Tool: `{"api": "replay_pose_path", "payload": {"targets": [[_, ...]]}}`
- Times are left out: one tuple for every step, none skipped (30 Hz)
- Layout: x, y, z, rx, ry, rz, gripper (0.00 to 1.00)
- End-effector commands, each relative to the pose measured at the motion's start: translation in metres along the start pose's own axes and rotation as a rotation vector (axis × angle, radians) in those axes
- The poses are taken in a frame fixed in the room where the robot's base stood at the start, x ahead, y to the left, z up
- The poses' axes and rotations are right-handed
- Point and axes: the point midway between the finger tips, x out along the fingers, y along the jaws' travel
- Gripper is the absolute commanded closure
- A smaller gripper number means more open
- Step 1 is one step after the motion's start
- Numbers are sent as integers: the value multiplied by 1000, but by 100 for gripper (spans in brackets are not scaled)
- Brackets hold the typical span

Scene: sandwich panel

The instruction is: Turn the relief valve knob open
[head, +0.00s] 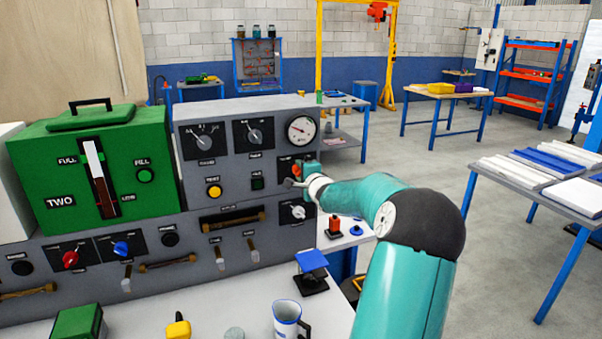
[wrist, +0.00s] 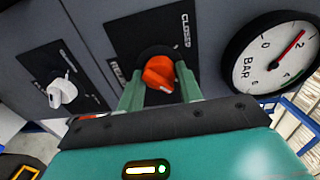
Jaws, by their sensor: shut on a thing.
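The orange relief valve knob (wrist: 159,70) sits on a black plate on the grey panel, with a "CLOSED" label beside it in the wrist view. A second label at its left is partly hidden by a finger. My gripper (wrist: 159,86) has its two green fingers on either side of the knob and is shut on it. In the head view my gripper (head: 301,178) reaches the right end of the panel, and only a little of the orange knob (head: 285,169) shows beside it. I cannot tell the knob's exact angle.
A bar gauge (wrist: 272,55) with a red needle is close to the knob. A white knob (wrist: 62,93) is on a neighbouring plate. A green box (head: 60,160) stands on the panel's left. A mug (head: 286,318) and a blue-topped stand (head: 311,262) are on the bench below.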

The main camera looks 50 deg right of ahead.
Motion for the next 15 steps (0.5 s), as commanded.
{"api": "replay_pose_path", "payload": {"targets": [[0,0,-1,2,1,0,87],[0,0,-1,2,1,0,87],[0,0,-1,2,1,0,87],[0,0,-1,2,1,0,62],[0,0,-1,2,1,0,56],[0,0,0,1,1,0,49],[0,0,0,1,1,0,43],[0,0,0,1,1,0,43],[0,0,0,1,1,0,43],[0,0,0,1,1,0,43],[0,0,0,0,1,0,43],[0,0,0,0,1,0,43],[0,0,0,0,1,0,43],[0,0,0,0,1,0,43],[0,0,0,0,1,0,43]]}}
